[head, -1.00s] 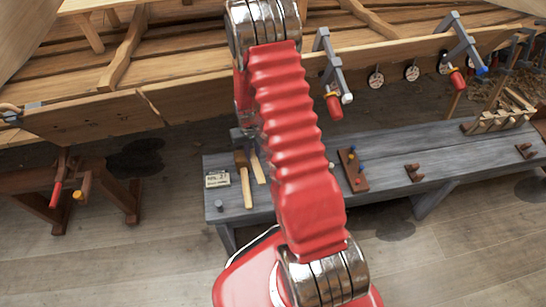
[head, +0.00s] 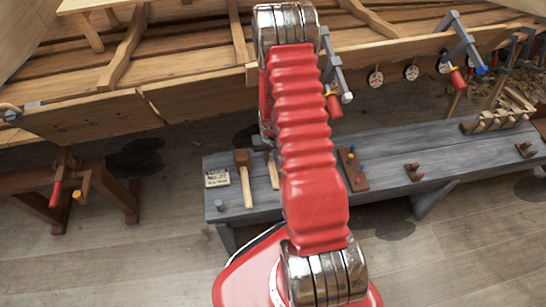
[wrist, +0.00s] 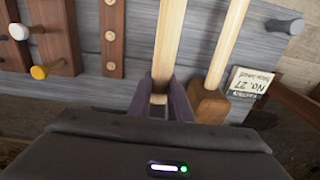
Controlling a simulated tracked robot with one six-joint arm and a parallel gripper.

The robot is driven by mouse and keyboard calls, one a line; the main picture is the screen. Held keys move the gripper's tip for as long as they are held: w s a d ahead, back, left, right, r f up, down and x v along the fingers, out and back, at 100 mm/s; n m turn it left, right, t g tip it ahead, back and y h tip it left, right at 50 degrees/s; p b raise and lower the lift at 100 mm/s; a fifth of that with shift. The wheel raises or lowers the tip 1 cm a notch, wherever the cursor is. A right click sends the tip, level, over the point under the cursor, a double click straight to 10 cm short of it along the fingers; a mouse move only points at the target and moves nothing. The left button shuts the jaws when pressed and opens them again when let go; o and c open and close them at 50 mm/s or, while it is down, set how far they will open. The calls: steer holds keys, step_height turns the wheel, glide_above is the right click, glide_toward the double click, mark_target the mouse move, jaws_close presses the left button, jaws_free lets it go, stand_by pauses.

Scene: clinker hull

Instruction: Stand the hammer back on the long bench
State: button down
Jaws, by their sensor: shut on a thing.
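The hammer shows as a pale wooden handle (wrist: 170,40) in the wrist view, and partly beside my arm in the head view (head: 272,170). My gripper (wrist: 162,100) is shut on this handle, with a dark jaw on each side. The hammer's head is hidden in both views.
A "No. 27" card (head: 217,178) and a grey peg (head: 219,205) are at the bench's left end. A brown rack with coloured pegs (head: 352,170) stands right of my arm. The boat hull (head: 90,115) with hanging clamps (head: 333,75) rises behind.

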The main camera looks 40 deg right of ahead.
steer(key=shift+f, duration=3.45)
steer(key=shift+f, duration=0.4)
steer(key=c, duration=1.5)
jaws_free()
steer(key=shift+c, duration=0.2)
steer(key=shift+w+r, duration=0.1)
steer(key=shift+r, duration=3.9)
